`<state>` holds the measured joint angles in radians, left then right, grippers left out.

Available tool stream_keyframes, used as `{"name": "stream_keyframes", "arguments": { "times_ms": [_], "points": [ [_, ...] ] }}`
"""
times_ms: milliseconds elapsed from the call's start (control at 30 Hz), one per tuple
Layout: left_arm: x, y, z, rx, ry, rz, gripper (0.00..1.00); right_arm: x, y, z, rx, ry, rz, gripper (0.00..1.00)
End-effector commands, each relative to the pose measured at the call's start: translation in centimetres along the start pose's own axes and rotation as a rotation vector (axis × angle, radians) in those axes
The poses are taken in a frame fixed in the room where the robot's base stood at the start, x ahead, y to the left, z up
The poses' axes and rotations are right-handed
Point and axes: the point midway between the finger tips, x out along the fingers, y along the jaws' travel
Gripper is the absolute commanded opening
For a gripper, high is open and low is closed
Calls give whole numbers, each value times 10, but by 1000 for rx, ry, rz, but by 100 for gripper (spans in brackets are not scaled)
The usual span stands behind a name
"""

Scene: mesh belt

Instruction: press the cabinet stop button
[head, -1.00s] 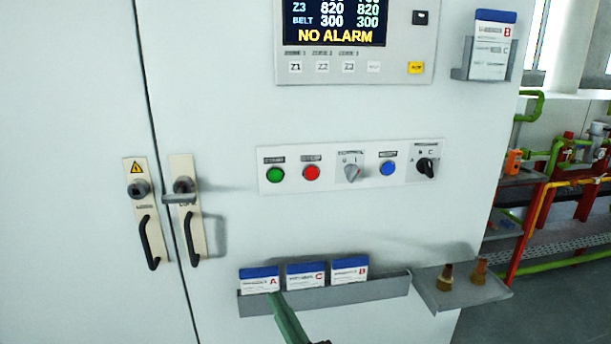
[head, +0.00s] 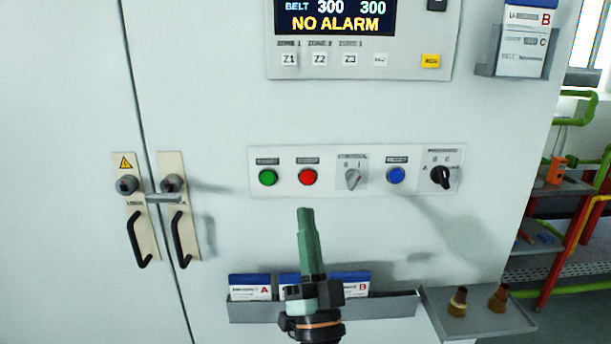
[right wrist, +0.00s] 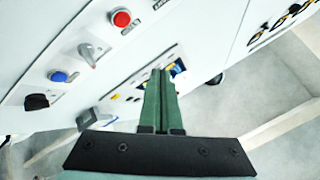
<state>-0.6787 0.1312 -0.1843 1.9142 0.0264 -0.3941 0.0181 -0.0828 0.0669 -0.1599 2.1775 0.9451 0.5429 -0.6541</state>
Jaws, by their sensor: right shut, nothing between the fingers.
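The red button (head: 308,177) sits on the white button strip of the cabinet, between the green button (head: 268,177) and a grey selector knob (head: 352,178). The red button also shows in the right wrist view (right wrist: 121,18), at the top and apart from the fingers. The labels above the buttons are too small to read. My right gripper (head: 305,212) is shut and empty, its green fingers pointing up just below the red button in the head view. It also shows in the right wrist view (right wrist: 160,72). My left gripper is not in view.
A blue button (head: 396,175) and a black selector (head: 441,178) are further right on the strip. Below, a grey card rack (head: 385,308) holds cards behind my gripper. A small shelf (head: 480,318) with two brushes juts out right. Door handles (head: 180,240) are at left.

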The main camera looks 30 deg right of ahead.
Motion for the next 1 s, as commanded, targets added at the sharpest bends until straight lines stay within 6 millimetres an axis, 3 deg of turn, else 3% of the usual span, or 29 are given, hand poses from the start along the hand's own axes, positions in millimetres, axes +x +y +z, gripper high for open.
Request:
{"name": "stream_keyframes", "arguments": {
  "times_ms": [667,1000],
  "points": [
    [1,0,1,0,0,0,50,7,4,-5,9,29,17,0],
    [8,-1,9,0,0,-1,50,36,27,17,9,30,15,0]
  ]
}}
